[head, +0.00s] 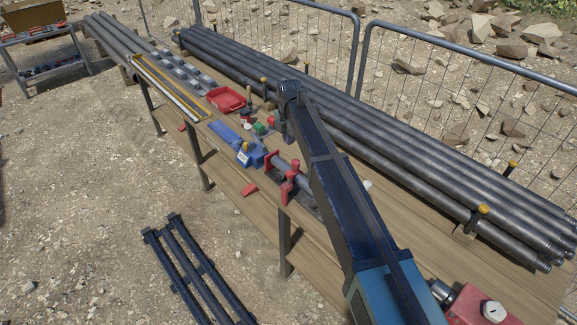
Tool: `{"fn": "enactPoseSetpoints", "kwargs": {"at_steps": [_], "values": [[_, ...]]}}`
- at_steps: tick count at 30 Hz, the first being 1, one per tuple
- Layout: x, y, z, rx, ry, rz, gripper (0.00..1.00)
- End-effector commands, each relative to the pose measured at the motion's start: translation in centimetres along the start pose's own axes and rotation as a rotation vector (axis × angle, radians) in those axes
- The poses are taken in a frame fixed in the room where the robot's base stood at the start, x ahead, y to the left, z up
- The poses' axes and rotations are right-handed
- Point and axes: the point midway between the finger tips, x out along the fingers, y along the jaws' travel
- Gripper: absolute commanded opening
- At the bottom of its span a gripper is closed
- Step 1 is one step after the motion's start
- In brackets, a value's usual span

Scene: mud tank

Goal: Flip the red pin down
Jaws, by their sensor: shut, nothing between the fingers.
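Red fittings (290,183) stand on the bench around a short grey pipe, right of a blue tool. A small red upright piece (295,166) rises there and may be the red pin; at this size I cannot tell for certain.
The wooden bench (232,172) carries a blue tool (250,155), a red tray (226,99) and small items. Long grey pipes (400,130) lie along its back, before a mesh fence. A dark rack (185,262) lies on the ground in front.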

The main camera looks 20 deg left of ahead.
Motion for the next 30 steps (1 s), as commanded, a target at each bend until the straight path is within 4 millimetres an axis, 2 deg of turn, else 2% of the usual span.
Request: {"fn": "enactPoseSetpoints", "kwargs": {"at_steps": [9,14,30], "values": [[0.1,-0.1,0.1,-0.007,0.000,0.000,0.00],[1.5,-0.1,0.1,-0.006,0.000,0.000,0.00],[12.7,-0.1,0.1,-0.005,0.000,0.000,0.00]]}}
